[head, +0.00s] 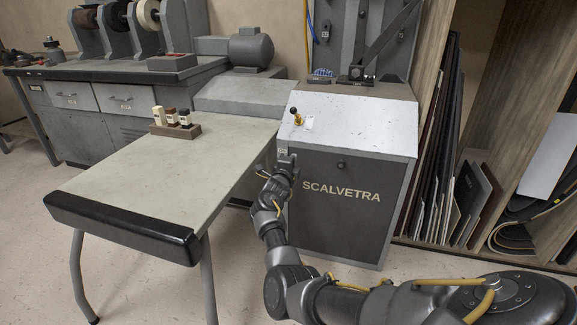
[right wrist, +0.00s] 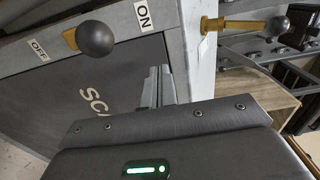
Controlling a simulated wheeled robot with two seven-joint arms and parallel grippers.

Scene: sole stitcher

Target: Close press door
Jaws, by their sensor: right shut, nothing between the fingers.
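The press is a grey cabinet with a white sloping top (head: 350,125) and a dark front panel (head: 335,225) lettered SCALVETRA. I cannot tell whether this panel is the door; no open gap shows. A black ball knob (head: 340,165) sits high on the front; in the right wrist view the ball knob (right wrist: 95,38) is between OFF and ON labels. A brass lever with a black ball (head: 297,117) stands on the sloping top. My right gripper (head: 286,160) is shut and empty at the press's upper left front corner; its fingers (right wrist: 158,85) are close to the edge, contact unclear.
A pale-topped table (head: 190,170) with a black front bar stands left of the press, holding a small block with bottles (head: 175,125). A grey bench with wheel machines (head: 110,70) is behind. A wooden rack (head: 480,190) with sheets stands right. The floor before the press is partly free.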

